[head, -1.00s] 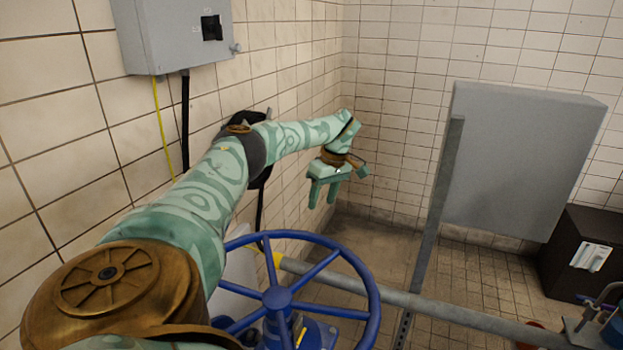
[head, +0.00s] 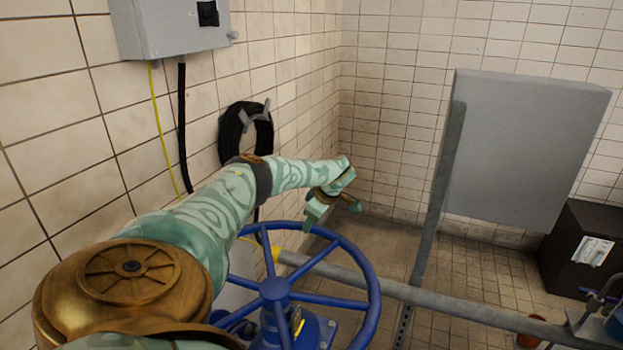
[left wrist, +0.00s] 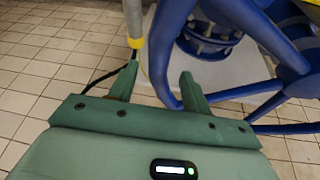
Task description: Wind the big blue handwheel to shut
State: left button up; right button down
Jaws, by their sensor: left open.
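The big blue handwheel (head: 275,290) lies below and in front of me in the head view, with its hub, spokes and far rim showing. My left arm hides part of its left side. My left gripper (head: 316,214) is open and empty, just beyond and above the far rim, pointing down. In the left wrist view the two fingers of the left gripper (left wrist: 159,76) are apart. There the blue rim of the handwheel (left wrist: 163,55) shows between and beyond the fingertips, close to the right finger. I cannot tell whether they touch. My right gripper is out of view.
A grey pipe (head: 440,305) with a yellow band runs right from the wheel. A grey panel (head: 520,150) on a post stands at right, beside a dark box (head: 585,250). A grey wall box (head: 165,25) and a black hose coil (head: 235,130) hang on the left wall.

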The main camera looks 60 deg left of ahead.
pick_arm(q)
jog(key=shift+b+x, duration=0.35)
jog(key=shift+x, duration=1)
